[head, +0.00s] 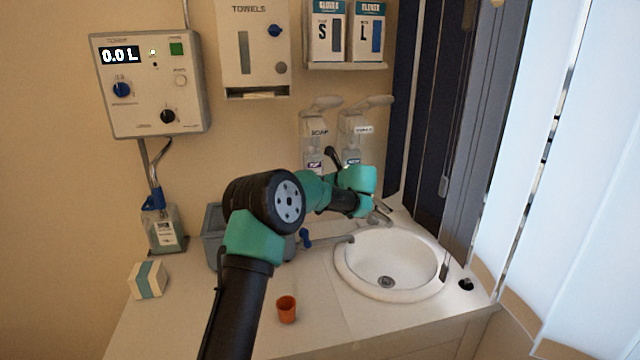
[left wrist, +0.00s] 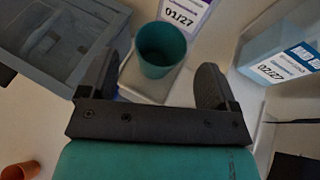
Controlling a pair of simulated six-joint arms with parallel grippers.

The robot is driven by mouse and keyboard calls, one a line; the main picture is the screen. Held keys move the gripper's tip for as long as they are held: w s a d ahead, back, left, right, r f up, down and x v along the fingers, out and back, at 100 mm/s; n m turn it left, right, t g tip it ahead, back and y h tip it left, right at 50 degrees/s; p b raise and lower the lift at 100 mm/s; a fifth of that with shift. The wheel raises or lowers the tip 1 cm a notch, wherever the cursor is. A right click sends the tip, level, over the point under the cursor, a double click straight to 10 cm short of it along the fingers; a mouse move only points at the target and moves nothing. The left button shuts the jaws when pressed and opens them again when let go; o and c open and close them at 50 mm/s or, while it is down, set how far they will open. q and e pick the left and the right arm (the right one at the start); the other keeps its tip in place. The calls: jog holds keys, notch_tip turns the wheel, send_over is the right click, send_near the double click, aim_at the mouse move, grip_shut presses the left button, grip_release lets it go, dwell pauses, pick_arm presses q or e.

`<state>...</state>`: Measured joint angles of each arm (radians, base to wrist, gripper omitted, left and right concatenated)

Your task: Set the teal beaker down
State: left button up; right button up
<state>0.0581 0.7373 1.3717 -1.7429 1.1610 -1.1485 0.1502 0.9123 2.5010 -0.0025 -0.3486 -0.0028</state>
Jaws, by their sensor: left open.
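The teal beaker (left wrist: 163,50) shows in the left wrist view, open end towards the camera. It appears to stand on a pale tray (left wrist: 140,88). My left gripper (left wrist: 158,70) is open, with one dark finger on each side of the beaker. I see gaps between the fingers and the beaker, so it does not look gripped. In the head view my left arm reaches over the counter towards the back wall, left of the sink. Its fingers and the beaker cannot be made out there. My right gripper is not in view.
The sink (head: 345,272) is right of my arm. A grey bin (head: 212,240) stands behind the arm. An orange cup (head: 287,309) and a white-and-teal box (head: 148,280) stand on the counter. The front counter is mostly clear.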

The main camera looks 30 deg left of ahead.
pick_arm(q)
jog(key=v, duration=0.7)
jog(key=shift+d, duration=0.15)
